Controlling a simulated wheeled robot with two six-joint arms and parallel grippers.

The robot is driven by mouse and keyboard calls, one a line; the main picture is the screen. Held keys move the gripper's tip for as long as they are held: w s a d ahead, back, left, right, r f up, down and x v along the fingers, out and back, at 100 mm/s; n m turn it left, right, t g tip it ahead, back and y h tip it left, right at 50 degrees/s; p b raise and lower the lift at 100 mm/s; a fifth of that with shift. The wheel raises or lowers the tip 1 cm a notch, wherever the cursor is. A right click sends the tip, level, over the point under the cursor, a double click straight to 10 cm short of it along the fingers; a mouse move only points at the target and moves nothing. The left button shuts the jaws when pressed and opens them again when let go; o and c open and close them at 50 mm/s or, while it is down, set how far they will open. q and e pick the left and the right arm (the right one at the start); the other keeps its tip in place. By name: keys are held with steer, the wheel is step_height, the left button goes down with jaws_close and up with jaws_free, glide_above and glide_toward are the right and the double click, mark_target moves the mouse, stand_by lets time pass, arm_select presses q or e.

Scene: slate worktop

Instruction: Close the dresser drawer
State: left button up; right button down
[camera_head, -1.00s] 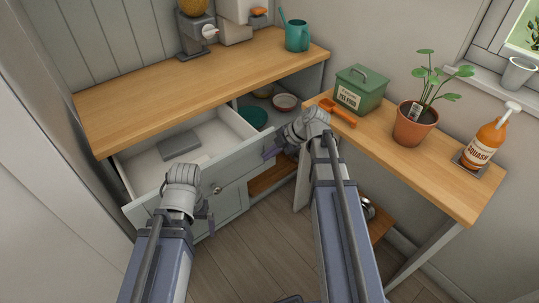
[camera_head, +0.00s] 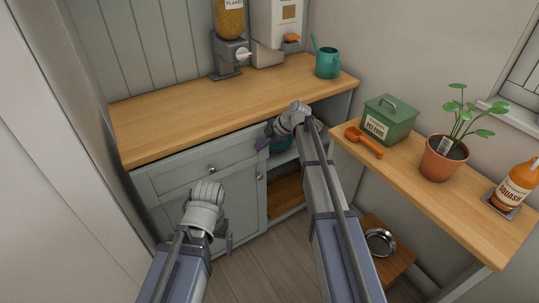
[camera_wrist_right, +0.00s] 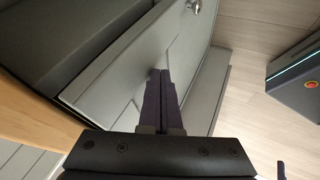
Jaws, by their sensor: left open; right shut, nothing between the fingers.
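My right gripper (camera_head: 263,143) is shut and empty at the right end of the drawer front. In the right wrist view its closed fingers (camera_wrist_right: 160,76) lie over the grey drawer front (camera_wrist_right: 125,75), seemingly at or touching it. My left gripper (camera_head: 229,243) is open and empty, low in front of the dresser's lower door.
The side table at right holds a green tin (camera_head: 389,120), an orange scoop (camera_head: 364,143), a potted plant (camera_head: 443,158) and a squash bottle (camera_head: 515,187).

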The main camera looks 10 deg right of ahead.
mark_target(259, 139)
steer(key=shift+w+a, duration=0.25)
steer(key=shift+w, duration=0.35)
steer(key=shift+w+a, duration=0.2)
steer(key=shift+w, duration=0.5)
steer(key=shift+w+a+r, duration=0.1)
arm_select(q)
steer(key=shift+d, duration=0.1)
